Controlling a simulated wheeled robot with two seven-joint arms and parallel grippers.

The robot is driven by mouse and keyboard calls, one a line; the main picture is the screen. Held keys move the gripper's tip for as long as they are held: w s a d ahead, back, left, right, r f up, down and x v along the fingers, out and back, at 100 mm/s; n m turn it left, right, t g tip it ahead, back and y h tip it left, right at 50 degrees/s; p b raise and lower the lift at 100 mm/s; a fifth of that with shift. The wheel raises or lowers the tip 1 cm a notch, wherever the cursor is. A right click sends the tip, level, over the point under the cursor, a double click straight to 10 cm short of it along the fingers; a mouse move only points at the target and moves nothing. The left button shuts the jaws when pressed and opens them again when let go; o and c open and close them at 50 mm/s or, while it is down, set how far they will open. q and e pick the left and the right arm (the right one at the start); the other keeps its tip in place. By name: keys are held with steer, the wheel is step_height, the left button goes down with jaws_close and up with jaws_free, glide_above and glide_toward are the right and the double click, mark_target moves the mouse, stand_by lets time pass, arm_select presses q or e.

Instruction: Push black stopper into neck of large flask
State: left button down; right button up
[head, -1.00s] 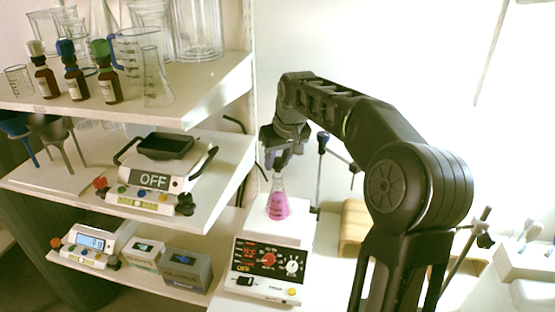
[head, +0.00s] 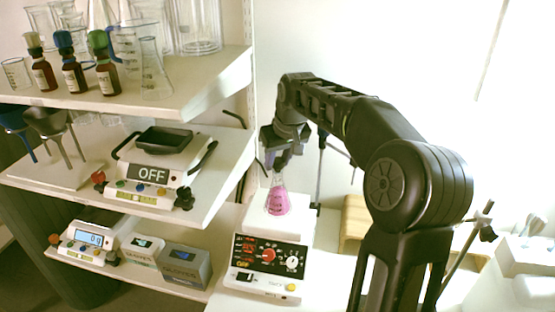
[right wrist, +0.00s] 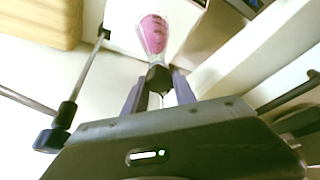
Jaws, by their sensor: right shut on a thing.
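The large flask (head: 277,202) holds pink liquid and stands upright on the white top plate of the hotplate stirrer. My right gripper (head: 277,166) is directly above it, pointing down, its fingers at the flask's mouth. In the right wrist view the black stopper (right wrist: 158,77) is between the fingers of the right gripper (right wrist: 158,92), which is shut on it. The stopper lines up with the neck of the flask (right wrist: 153,36) and appears to meet it. How deep it sits cannot be told. My left gripper is out of view.
The hotplate stirrer (head: 266,262) has lit red displays. A support rod (head: 320,170) stands just behind it, to the right. Shelves at the left hold brown bottles (head: 74,77), a scale marked OFF (head: 155,173) and glove boxes (head: 185,268). A wooden block (head: 353,222) is at the right.

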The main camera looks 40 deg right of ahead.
steer(key=shift+f, duration=0.2)
steer(key=shift+f+b, duration=0.3)
steer(key=shift+b, duration=0.1)
stand_by(0.3)
steer(key=o, duration=1.2)
step_height(320, 180, up, 7)
steer(key=p, duration=0.6)
